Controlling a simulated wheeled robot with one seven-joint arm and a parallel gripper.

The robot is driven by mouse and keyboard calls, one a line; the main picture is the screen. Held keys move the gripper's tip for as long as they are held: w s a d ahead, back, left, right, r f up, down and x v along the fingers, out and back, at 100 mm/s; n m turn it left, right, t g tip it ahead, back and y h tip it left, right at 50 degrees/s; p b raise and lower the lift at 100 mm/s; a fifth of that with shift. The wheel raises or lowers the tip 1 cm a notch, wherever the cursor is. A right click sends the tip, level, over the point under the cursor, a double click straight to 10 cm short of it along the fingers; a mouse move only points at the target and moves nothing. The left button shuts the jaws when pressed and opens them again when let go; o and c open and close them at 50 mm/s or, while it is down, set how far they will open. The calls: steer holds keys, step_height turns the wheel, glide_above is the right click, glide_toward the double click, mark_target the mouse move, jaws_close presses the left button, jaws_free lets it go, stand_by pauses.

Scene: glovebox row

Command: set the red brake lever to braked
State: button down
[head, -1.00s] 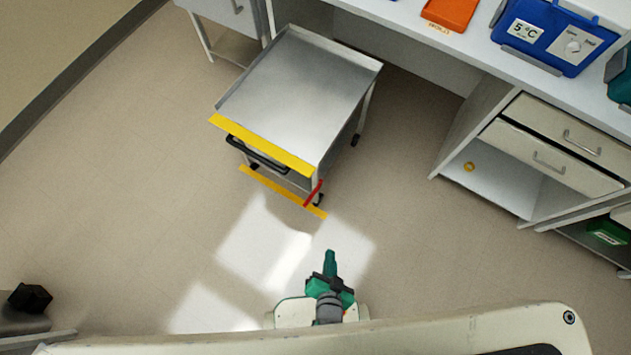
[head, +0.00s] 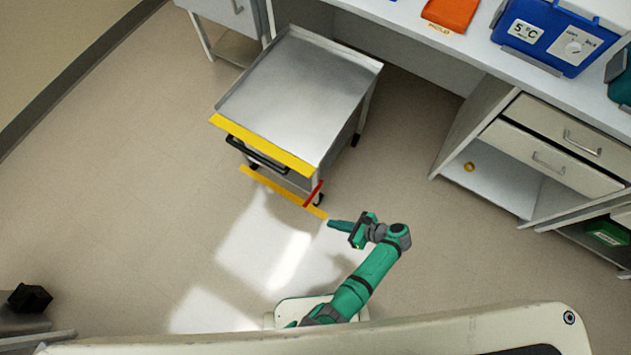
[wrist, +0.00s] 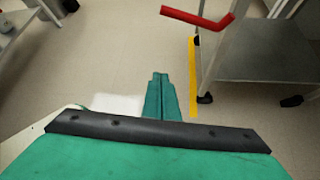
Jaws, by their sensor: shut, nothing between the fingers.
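The red brake lever (head: 314,193) sits at the near right corner of the steel cart (head: 298,88), slanting down and to the left in the head view. In the wrist view the lever (wrist: 205,20) is a bent red bar at the top, right of centre. My gripper (head: 331,224) is below and slightly right of the lever in the head view, apart from it. Its fingers also show in the wrist view (wrist: 160,85), shut together and empty, pointing forward and left of the cart's leg.
A yellow strip (head: 265,183) lies on the floor along the cart's front, below its black handle (head: 257,155). A bench with drawers (head: 550,160) stands to the right. The floor around my gripper is clear.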

mark_target(313, 193)
steer(key=w+r, duration=0.1)
steer(key=w+d+r+m+y, duration=0.1)
steer(key=r, duration=0.1)
steer(key=x, duration=1)
steer(key=shift+w+r, duration=0.25)
steer(key=shift+r, duration=0.4)
steer(key=shift+w+r, duration=0.3)
steer(key=shift+r, duration=0.35)
steer(key=shift+w+r, duration=0.25)
steer(key=shift+r, duration=0.4)
steer(key=shift+w, duration=0.2)
